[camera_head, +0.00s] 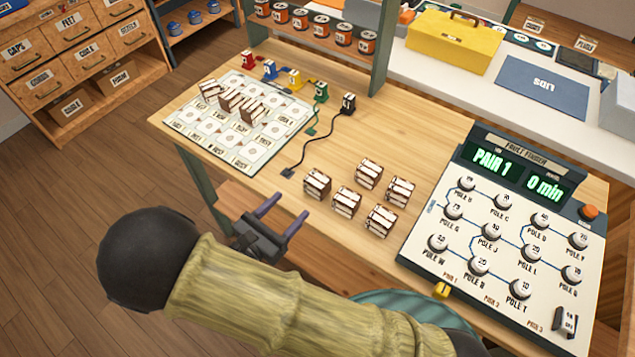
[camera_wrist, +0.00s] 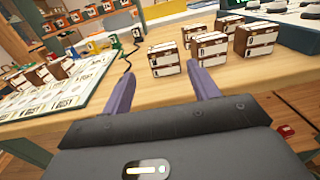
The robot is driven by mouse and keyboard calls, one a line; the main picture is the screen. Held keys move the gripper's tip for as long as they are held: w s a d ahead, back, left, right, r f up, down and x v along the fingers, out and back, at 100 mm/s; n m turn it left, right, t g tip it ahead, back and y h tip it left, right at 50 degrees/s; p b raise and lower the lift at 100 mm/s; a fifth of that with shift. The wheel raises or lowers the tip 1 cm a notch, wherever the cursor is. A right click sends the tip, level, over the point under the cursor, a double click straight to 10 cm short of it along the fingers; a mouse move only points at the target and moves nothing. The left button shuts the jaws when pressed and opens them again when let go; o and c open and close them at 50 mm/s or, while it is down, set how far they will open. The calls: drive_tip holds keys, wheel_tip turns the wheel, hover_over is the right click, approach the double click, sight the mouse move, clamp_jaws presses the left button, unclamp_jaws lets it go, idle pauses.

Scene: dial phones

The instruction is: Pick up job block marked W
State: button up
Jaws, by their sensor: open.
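Several brown and white job blocks stand apart on the wooden table, among them a front left block (camera_head: 317,183), a front middle block (camera_head: 346,201), a front right block (camera_head: 381,220), a back block (camera_head: 369,173) and a right block (camera_head: 400,190). More blocks (camera_head: 230,99) stand on the white card sheet (camera_head: 190,151) at the left. The marks on the blocks are too small to read, so I cannot tell which is W. My gripper (camera_head: 285,212) is open and empty at the table's front edge. In the wrist view its fingers (camera_wrist: 162,90) point toward the nearest block (camera_wrist: 166,60).
A fault finder panel (camera_head: 495,240) with white knobs stands at the right of the table (camera_head: 280,135). Coloured clips and a black cable (camera_head: 318,135) lie behind the blocks. A shelf post (camera_head: 384,45) rises at the back. Bare wood lies around the loose blocks.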

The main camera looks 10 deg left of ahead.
sight(322, 174)
drive_tip(key=x, duration=0.7)
drive_tip(key=shift+w+d, duration=0.2)
drive_tip(key=shift+w, duration=0.1)
drive_tip(key=x, duration=0.5)
drive_tip(key=shift+d+p, duration=0.2)
drive_tip(key=shift+p, duration=0.15)
drive_tip(key=shift+r, duration=0.1)
drive_tip(key=shift+c, duration=0.4)
drive_tip(key=c, duration=0.7)
